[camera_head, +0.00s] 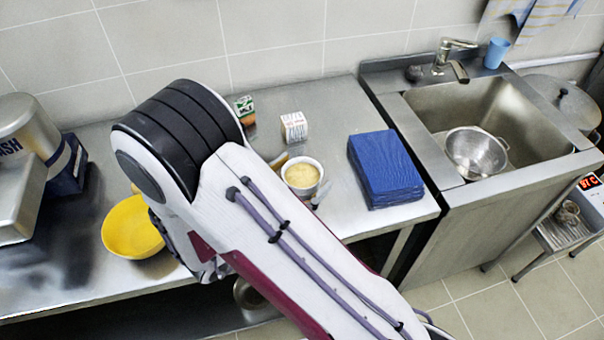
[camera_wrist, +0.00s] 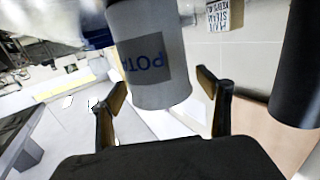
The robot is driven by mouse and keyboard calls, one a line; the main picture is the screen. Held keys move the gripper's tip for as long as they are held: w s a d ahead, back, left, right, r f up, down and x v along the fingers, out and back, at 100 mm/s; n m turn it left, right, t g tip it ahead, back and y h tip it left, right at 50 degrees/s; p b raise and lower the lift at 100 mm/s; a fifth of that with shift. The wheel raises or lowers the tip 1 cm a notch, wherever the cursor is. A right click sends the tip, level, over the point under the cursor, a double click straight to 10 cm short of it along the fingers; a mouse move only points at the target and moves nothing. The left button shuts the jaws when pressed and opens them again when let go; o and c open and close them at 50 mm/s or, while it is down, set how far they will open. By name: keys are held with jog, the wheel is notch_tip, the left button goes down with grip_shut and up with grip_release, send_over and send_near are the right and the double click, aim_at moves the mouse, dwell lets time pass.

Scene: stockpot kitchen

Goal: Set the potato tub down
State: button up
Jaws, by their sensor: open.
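In the wrist view the tub (camera_wrist: 168,85) is a pale cylinder with a grey label reading "POTA", shown upside down. My gripper (camera_wrist: 162,82) is open, with one finger on each side of the tub and gaps between pads and wall. In the head view my arm hides most of the gripper. Whether the tub's base rests fully on the counter is hard to tell.
A blue folded stack (camera_head: 385,168) lies right of the tub. A yellow bowl (camera_head: 131,228) is at left. The sink holds a colander (camera_head: 474,152). Bare counter (camera_head: 345,110) lies at the back.

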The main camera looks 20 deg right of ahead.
jog(key=v, duration=1.1)
jog(key=shift+s+a, duration=0.25)
jog(key=shift+a, duration=0.1)
dwell(0.5)
jog(key=w+a+r+n+t+y, duration=0.1)
jog(key=w+a+r+t+y, duration=0.15)
jog(key=w+y, duration=0.85)
jog(key=w+a+r+n+y, duration=0.25)
jog(key=r+n+y, duration=0.3)
jog(key=r, duration=0.65)
jog(key=s+d+n+g, duration=0.1)
jog(key=s+d+g, duration=0.1)
jog(key=s+d, duration=0.3)
jog(key=s+d+n+g+h, duration=0.1)
jog(key=s+d, duration=0.5)
jog(key=s, duration=0.7)
jog(key=s+d+n+g+h, duration=0.1)
jog(key=s+d+n+g, duration=0.2)
jog(key=s+d, duration=0.3)
jog(key=s, duration=0.4)
jog(key=shift+d, duration=0.2)
